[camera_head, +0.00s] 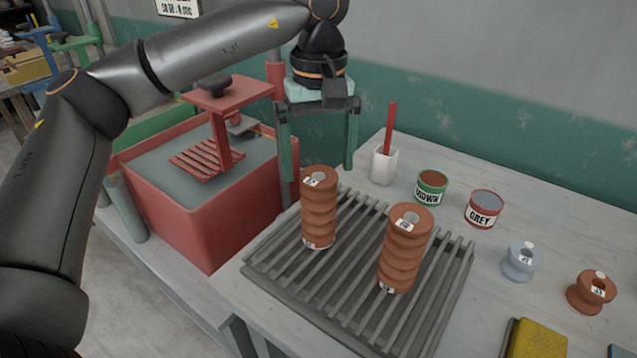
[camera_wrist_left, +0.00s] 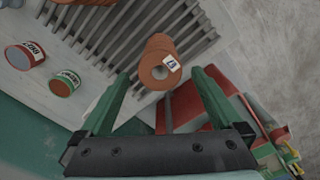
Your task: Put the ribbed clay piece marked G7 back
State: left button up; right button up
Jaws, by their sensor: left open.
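Two brown ribbed clay pieces stand upright on a grey slatted rack (camera_head: 270,262). The left ribbed piece (camera_head: 319,215) has a small white label on its top, too small to read in the head view. It is also in the left wrist view (camera_wrist_left: 157,50), where its label seems to read G7. The right ribbed piece (camera_head: 403,255) also carries white labels that I cannot read. My left gripper (camera_head: 318,186) is open and empty, pointing down just behind the left piece. In the left wrist view that piece shows between and beyond the green fingertips (camera_wrist_left: 160,73), apparently untouched. My right gripper is out of view.
A red box (camera_head: 190,225) with a red press-like frame (camera_head: 226,125) stands left of the rack. A white cup (camera_head: 384,166), a brown can (camera_head: 431,188) and a grey can (camera_head: 483,209) stand behind. Small spools (camera_head: 522,262) (camera_head: 590,292) and a yellow sponge (camera_head: 537,340) lie right.

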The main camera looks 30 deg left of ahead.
pick_arm(q)
jog(key=shift+r, duration=2.3)
